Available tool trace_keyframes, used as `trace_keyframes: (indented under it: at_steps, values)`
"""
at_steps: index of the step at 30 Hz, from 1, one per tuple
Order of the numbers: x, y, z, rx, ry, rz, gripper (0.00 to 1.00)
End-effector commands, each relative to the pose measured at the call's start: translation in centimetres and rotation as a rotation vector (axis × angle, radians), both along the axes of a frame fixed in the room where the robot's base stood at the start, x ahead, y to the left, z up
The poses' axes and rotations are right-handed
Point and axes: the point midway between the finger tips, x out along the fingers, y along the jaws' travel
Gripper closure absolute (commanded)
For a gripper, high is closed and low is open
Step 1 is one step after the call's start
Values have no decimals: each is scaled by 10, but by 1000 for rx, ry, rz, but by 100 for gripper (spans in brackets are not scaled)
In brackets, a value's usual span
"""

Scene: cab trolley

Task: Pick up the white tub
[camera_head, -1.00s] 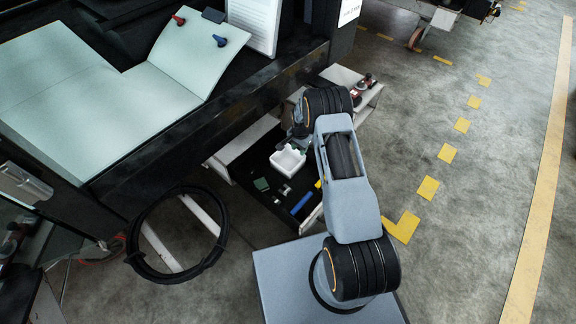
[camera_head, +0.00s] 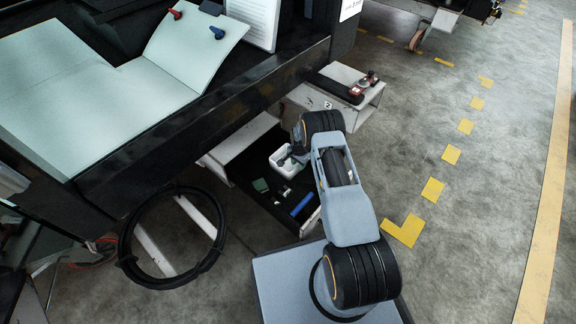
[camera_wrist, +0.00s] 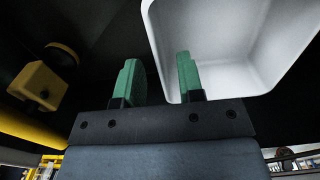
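The white tub (camera_head: 279,168) stands in a dark open drawer or tray (camera_head: 247,178) below the bench, in the head view. My gripper (camera_head: 296,158) is down at the tub's right side, partly hidden by my own wrist. In the wrist view the tub (camera_wrist: 225,45) fills the upper right, its hollow inside showing. My gripper (camera_wrist: 158,62) has two green fingers standing apart. The tub's near left wall runs up between them in the picture: the right finger overlaps the tub's inside, the left finger is outside it. I cannot tell whether either finger touches the wall.
A green block (camera_head: 261,185), a blue bar (camera_head: 301,205) and small pale pieces lie in the drawer. A yellow part (camera_wrist: 40,85) is left in the wrist view. The bench edge (camera_head: 200,125) overhangs. A coiled black hose (camera_head: 125,240) hangs left. The floor right is open.

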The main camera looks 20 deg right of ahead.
Motion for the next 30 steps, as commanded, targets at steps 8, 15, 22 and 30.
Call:
trace_keyframes:
  at_steps: [8, 15, 22, 30]
  values:
    - [0, 0, -13, -1, -2, -1, 65]
    - [0, 0, -13, -2, -1, -1, 82]
    - [0, 0, -13, -2, -1, -1, 100]
    - [0, 0, -13, -1, -2, -1, 100]
